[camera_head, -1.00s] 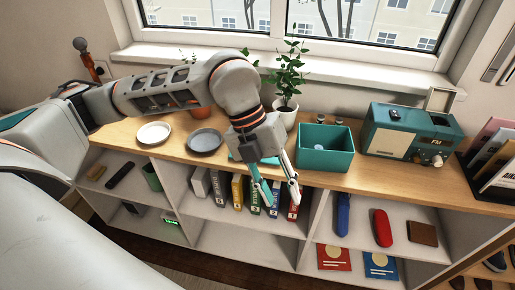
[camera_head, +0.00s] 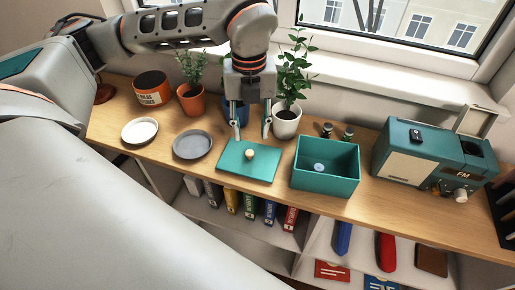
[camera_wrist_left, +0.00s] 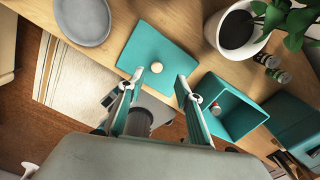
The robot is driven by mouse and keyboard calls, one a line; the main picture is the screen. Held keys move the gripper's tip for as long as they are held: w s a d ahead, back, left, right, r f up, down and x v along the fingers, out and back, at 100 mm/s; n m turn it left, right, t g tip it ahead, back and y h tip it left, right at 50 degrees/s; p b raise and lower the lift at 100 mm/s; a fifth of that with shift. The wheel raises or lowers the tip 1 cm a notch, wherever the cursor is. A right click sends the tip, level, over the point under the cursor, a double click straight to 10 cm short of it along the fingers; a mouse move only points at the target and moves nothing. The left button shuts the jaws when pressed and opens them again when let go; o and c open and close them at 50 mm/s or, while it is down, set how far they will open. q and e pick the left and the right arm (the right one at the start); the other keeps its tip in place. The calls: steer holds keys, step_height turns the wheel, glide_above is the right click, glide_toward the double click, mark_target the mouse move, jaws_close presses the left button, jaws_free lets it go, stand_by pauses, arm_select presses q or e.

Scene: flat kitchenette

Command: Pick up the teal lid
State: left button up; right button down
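The teal lid (camera_head: 232,168) lies flat on the wooden counter, a square plate with a pale round knob (camera_head: 250,154) at its middle. It also shows in the left wrist view (camera_wrist_left: 152,42). The open teal box (camera_head: 325,183) stands just right of it, with a small round pale item inside. My left gripper (camera_head: 251,130) is open and empty. In the head view its fingertips show just above the lid's far edge; in the left wrist view (camera_wrist_left: 160,77) the knob appears between and slightly beyond the fingertips. My right gripper is in neither view.
A grey plate (camera_head: 193,145) and a white plate (camera_head: 140,131) lie left of the lid. A white-potted plant (camera_head: 286,125) stands behind it, near the gripper. A teal radio (camera_head: 428,155) stands right of the box. Below the counter's front edge are shelves with binders.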

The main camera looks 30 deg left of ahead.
mark_target(250, 152)
arm_select(q)
steer(key=shift+s+f, duration=0.4)
steer(key=shift+f, duration=3.15)
jaws_close()
